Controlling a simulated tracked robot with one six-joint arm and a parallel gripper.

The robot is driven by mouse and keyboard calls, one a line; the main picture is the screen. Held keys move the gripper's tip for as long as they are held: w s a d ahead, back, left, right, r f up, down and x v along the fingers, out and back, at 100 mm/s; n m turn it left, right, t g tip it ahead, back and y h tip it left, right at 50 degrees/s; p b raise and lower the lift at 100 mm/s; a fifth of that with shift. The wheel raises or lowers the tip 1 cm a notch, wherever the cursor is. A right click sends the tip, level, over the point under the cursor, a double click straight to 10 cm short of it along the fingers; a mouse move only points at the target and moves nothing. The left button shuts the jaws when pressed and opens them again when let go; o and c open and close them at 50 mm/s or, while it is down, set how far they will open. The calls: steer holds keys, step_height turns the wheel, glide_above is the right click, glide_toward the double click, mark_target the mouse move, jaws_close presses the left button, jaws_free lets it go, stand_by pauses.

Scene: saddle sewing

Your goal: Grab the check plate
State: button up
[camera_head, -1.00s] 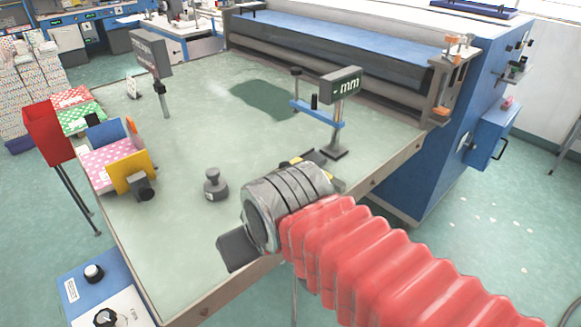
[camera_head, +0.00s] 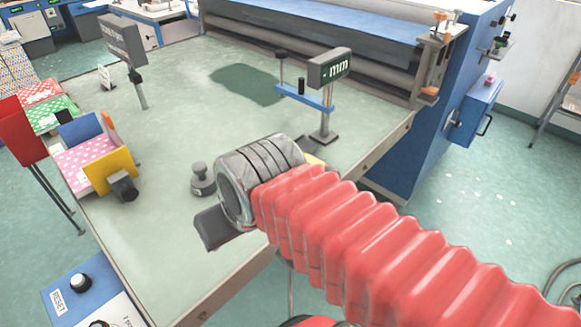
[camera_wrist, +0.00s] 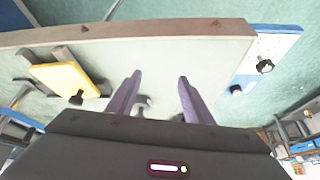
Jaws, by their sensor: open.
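A flat yellow plate (camera_wrist: 64,82) with a dark knob lies on dark supports at the left in the wrist view. It looks like the check plate, but I cannot be certain. In the head view only a yellow sliver (camera_head: 315,160) shows behind my wrist, near the foot of the "mm" display stand (camera_head: 328,68). My gripper (camera_wrist: 159,80) is open and empty above the green worktable (camera_wrist: 215,58). The plate is left of both fingers, apart from them.
A grey knobbed weight (camera_head: 202,180) stands left of my wrist and shows between the fingers (camera_wrist: 143,103). A holder with pink dotted cloth (camera_head: 82,162) and an upright yellow panel (camera_head: 113,170) stands at left. A blue roller machine (camera_head: 480,70) stands behind.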

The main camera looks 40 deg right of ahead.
steer(key=shift+o, duration=0.2)
steer(key=f+m, duration=0.1)
steer(key=m, duration=0.1)
steer(key=d+m+g, duration=0.1)
steer(key=shift+w+d+f+m+y, duration=0.1)
steer(key=shift+w+f+m+y, duration=0.05)
steer(key=shift+f+m+y, duration=0.25)
steer(key=d+m+y, duration=0.1)
steer(key=m, duration=0.2)
steer(key=w+d+f+m+y, duration=0.1)
steer(key=d+m, duration=0.1)
steer(key=m, duration=0.1)
steer(key=w+d+m+y, duration=0.1)
steer(key=m, duration=0.2)
steer(key=shift+w+d+f+g, duration=0.25)
steer(key=shift+g, duration=0.15)
steer(key=w+d+r+m+t+y, duration=0.1)
steer(key=d+m+t, duration=0.3)
steer(key=d+m, duration=0.5)
steer(key=w+d+r+m+t, duration=0.1)
steer(key=d+m+t, duration=0.3)
steer(key=d+m, duration=0.5)
steer(key=d, duration=0.3)
steer(key=shift+d+r+t+y, duration=0.35)
steer(key=shift+d+t+y, duration=0.05)
steer(key=shift+w, duration=0.2)
steer(key=shift+x, duration=4.25)
steer(key=shift+a+f, duration=0.1)
